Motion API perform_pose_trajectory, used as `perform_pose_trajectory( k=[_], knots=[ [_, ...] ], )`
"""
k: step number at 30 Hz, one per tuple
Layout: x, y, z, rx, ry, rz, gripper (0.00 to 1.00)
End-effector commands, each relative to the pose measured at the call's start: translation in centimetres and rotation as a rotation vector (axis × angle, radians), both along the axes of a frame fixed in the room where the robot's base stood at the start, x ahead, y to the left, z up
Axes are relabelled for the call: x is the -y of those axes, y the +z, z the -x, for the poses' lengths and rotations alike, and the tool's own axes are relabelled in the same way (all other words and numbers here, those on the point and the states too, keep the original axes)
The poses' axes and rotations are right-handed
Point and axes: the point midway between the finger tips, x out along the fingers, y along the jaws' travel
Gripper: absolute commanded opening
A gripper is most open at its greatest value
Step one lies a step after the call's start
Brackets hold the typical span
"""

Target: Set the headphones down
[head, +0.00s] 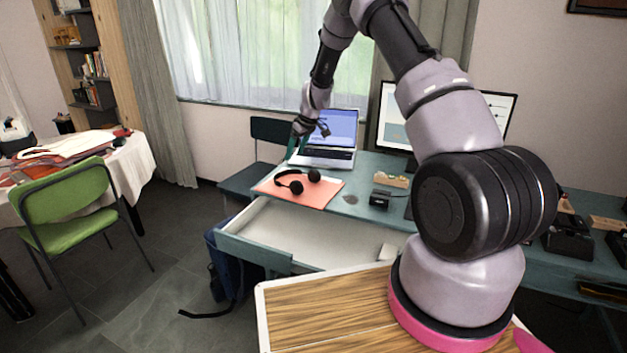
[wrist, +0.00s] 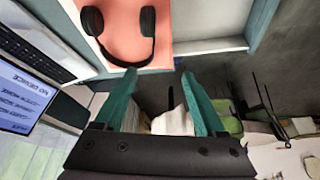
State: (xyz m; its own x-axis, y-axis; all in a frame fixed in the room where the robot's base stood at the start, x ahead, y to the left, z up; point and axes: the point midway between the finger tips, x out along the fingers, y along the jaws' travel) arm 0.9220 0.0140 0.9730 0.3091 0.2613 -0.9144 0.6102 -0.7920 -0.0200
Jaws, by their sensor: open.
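The black headphones (head: 296,183) lie on a salmon-pink mat (head: 321,195) at the left end of the teal desk. They also show at the top of the wrist view (wrist: 121,60), with both ear cups and the band on the mat (wrist: 178,14). My gripper (head: 297,151) is above the desk's back left part, behind the headphones and beside the laptop. Its two teal fingers (wrist: 158,88) are apart, with nothing between them. The headphones are clear of the fingers.
An open laptop (head: 331,137) stands behind the mat, close to my gripper. A monitor (head: 393,118), a small black box (head: 380,198) and a wooden block (head: 391,179) are to the right. The desk drawer (head: 300,236) is pulled out below. A dark chair (head: 257,172) stands left of the desk.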

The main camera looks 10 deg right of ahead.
Motion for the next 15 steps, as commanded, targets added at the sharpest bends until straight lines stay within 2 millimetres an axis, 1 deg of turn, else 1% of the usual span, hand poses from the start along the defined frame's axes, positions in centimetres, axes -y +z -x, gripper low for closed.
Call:
perform_pose_trajectory(
  k=[1,4,6,10,15],
  knots=[
    [-0.2,-2.5,-0.3,-0.007,0.022,0.008,0.72],
    [-0.4,-5.4,-0.8,-0.007,0.056,0.022,0.72],
    [-0.5,-6.5,-0.9,-0.006,0.07,0.028,0.72],
    [-0.8,-8.2,-1.2,-0.007,0.079,0.03,0.72],
    [-1.5,-10.7,-2.0,-0.007,0.078,0.031,0.72]
  ],
)
